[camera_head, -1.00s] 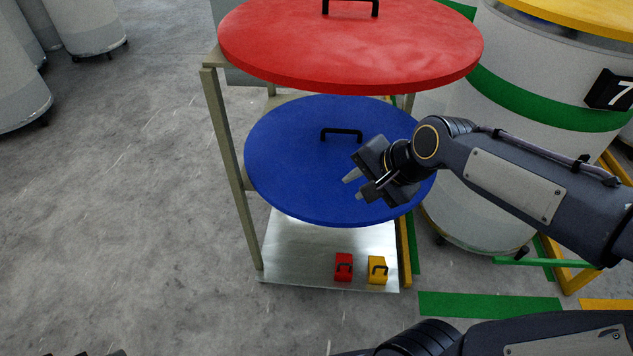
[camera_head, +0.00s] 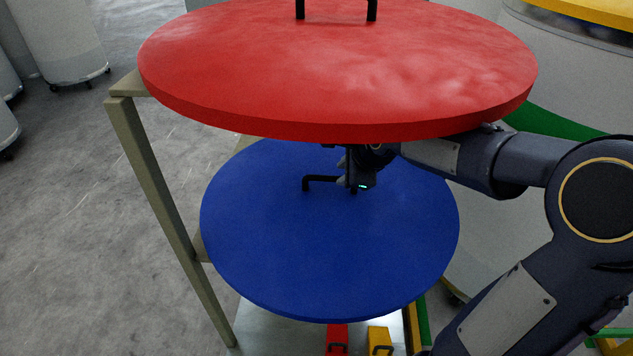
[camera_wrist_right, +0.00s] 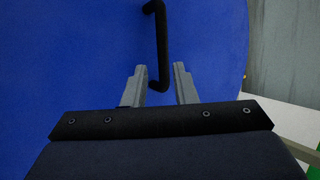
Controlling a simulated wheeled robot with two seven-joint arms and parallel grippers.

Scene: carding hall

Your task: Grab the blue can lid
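The blue can lid (camera_head: 330,250) is a large disc with a black bar handle (camera_head: 318,180), lying on the rack below the red lid. In the right wrist view the blue lid (camera_wrist_right: 70,60) fills most of the picture, and its handle (camera_wrist_right: 162,45) runs down to between the fingertips. My right gripper (camera_head: 347,170) is at the right end of that handle, partly hidden under the red lid's edge. In the wrist view my right gripper (camera_wrist_right: 160,82) is open, with one finger on each side of the handle's end and gaps showing. My left gripper is not in view.
The red lid (camera_head: 340,70) lies close above my right forearm and overhangs the blue lid. A rack post (camera_head: 160,190) stands at left. Small red (camera_head: 337,338) and yellow (camera_head: 379,340) blocks sit on the bottom shelf.

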